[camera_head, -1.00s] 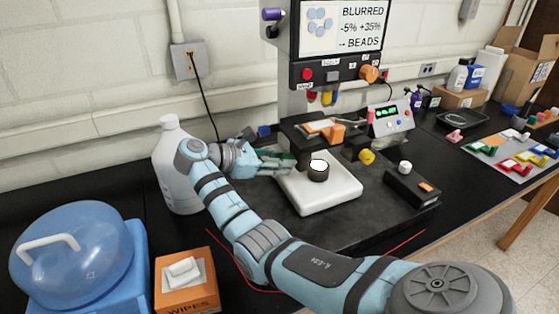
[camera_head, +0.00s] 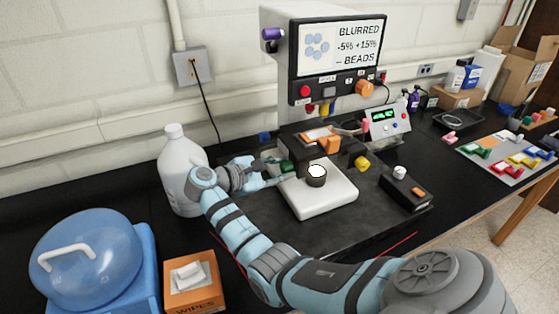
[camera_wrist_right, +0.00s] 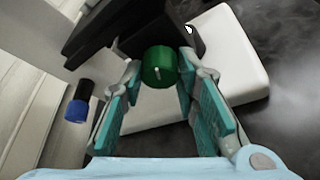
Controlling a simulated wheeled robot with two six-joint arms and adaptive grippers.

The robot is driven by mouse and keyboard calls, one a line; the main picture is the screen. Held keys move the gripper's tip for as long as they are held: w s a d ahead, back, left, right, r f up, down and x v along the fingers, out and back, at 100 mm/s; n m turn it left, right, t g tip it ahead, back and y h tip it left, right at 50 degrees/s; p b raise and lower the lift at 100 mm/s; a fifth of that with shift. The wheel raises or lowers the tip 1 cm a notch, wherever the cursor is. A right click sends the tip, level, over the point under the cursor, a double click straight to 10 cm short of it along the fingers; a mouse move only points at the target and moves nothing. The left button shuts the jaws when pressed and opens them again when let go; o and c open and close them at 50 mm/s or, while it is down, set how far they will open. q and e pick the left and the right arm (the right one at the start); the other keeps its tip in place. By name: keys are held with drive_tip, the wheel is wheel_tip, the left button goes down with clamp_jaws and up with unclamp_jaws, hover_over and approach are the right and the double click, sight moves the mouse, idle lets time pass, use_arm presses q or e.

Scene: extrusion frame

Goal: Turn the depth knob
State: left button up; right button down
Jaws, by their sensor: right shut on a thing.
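The green knob (camera_wrist_right: 158,66) sits on the left side of the dark stage housing of a bench instrument, and it also shows small in the head view (camera_head: 287,166). A pale tick mark is visible on its face. My right gripper (camera_head: 279,172) reaches in from the left side of the instrument, with its teal fingers on either side of the knob and shut on it. The screen (camera_head: 342,47) above reads "BLURRED -5% +15% -- BEADS". No label naming the depth knob can be read. My left gripper is not in view.
A white jug (camera_head: 180,165) stands close behind my right forearm. A blue knob (camera_wrist_right: 77,110) is left of the fingers in the wrist view. The white block (camera_head: 325,200), a wipes box (camera_head: 193,291) and a blue-domed container (camera_head: 85,258) are nearby.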

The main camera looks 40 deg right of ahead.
drive_tip(key=shift+m+t+h, duration=0.5)
drive_tip(key=shift+m, duration=0.7)
drive_tip(key=c, duration=1.2)
unclamp_jaws()
drive_tip(key=shift+c, duration=0.2)
drive_tip(key=shift+a, duration=0.15)
drive_tip(key=v, duration=1.2)
drive_tip(key=shift+s+f, duration=0.1)
